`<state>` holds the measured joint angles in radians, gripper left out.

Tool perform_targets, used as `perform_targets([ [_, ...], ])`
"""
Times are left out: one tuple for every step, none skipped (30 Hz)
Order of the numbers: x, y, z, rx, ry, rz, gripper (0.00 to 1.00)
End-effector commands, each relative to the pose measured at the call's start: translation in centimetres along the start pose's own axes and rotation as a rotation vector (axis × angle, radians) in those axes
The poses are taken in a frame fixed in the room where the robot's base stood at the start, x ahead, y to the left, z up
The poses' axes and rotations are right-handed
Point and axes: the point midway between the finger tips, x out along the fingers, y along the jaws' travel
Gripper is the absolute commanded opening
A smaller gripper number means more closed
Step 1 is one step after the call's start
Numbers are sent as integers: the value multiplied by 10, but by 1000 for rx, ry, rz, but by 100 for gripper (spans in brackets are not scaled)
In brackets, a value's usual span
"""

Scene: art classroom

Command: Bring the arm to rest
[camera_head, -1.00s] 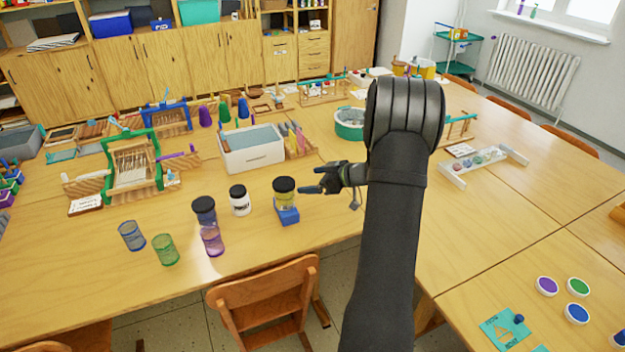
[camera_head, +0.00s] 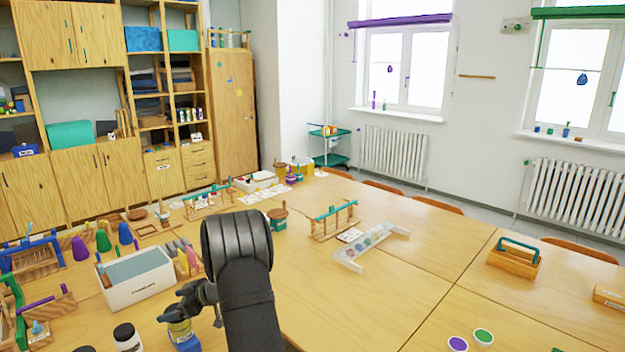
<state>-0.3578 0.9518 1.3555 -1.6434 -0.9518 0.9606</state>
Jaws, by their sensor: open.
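My gripper (camera_head: 170,308) is at the lower left of the head view, at the end of my dark arm. It is open, with nothing seen between its fingers. A jar with yellowish contents (camera_head: 180,330) stands on a blue block (camera_head: 188,345) just below the gripper in the picture. The gripper overlaps the jar's top, so its lid is hidden. I cannot tell whether they touch.
A white jar with a black lid (camera_head: 127,338) and a white bin (camera_head: 139,284) stand left of the gripper. A white rack with coloured pieces (camera_head: 371,247) and a wooden caddy (camera_head: 514,262) are to the right. The tabletop between rack and caddy is clear.

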Motion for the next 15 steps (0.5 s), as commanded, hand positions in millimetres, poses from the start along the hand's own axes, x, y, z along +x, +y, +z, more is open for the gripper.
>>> perform_targets([
  [-2,0,-4,0,0,-1,87],
  [-3,0,-6,1,0,-1,87],
  [-4,0,-8,2,-1,-1,87],
  [-5,0,-10,1,-1,-1,87],
  [-5,0,-11,1,-1,-1,87],
  [-6,-1,-12,1,-1,-1,87],
  [-6,-1,-12,1,-1,-1,87],
  [-6,-1,-13,1,-1,-1,87],
  [-6,-1,-13,1,-2,-1,87],
  [-6,-1,-13,2,-2,-1,87],
  [-6,-1,-13,2,-2,-1,87],
  [-6,-1,-13,2,-2,-1,87],
  [-6,-1,-13,2,-2,-1,87],
  [-6,-1,-12,2,-2,-2,87],
  [-6,-1,-12,2,-2,-1,87],
])
